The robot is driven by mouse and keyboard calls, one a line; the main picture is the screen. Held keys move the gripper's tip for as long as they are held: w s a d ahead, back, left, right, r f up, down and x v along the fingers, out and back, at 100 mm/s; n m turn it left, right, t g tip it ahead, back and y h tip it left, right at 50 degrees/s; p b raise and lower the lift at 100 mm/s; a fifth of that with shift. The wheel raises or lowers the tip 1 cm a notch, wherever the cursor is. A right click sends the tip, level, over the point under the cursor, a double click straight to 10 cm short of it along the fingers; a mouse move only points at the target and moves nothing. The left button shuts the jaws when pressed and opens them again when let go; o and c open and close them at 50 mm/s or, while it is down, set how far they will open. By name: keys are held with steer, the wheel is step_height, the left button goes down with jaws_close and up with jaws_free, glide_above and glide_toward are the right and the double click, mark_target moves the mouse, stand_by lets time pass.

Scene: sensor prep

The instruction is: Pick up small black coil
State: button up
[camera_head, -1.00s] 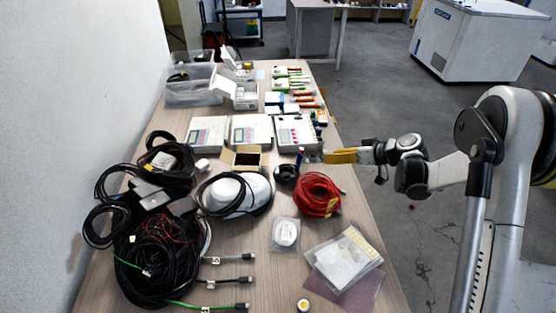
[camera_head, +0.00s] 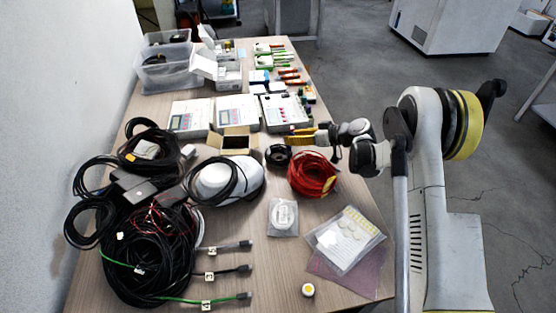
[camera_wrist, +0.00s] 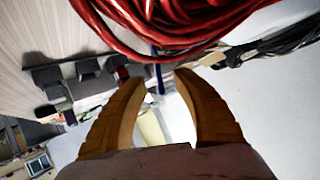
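The small black coil (camera_head: 278,154) lies on the table (camera_head: 240,235) between the small open cardboard box and the red coil. My gripper (camera_head: 289,138) has yellow fingers and appears just behind and slightly right of the black coil in the head view. In the wrist view my gripper (camera_wrist: 158,82) is open, with a clear gap between the fingertips and nothing held. I cannot make out the small black coil for sure in the wrist view.
The red cable coil (camera_head: 312,174) sits close to the right of the black coil and fills the top of the wrist view (camera_wrist: 165,38). The cardboard box (camera_head: 235,143), white domes (camera_head: 215,178) and white instruments (camera_head: 238,114) stand nearby. Large black cables (camera_head: 140,250) lie at left.

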steer(key=shift+x, duration=1)
steer(key=shift+r, duration=0.1)
jaws_close()
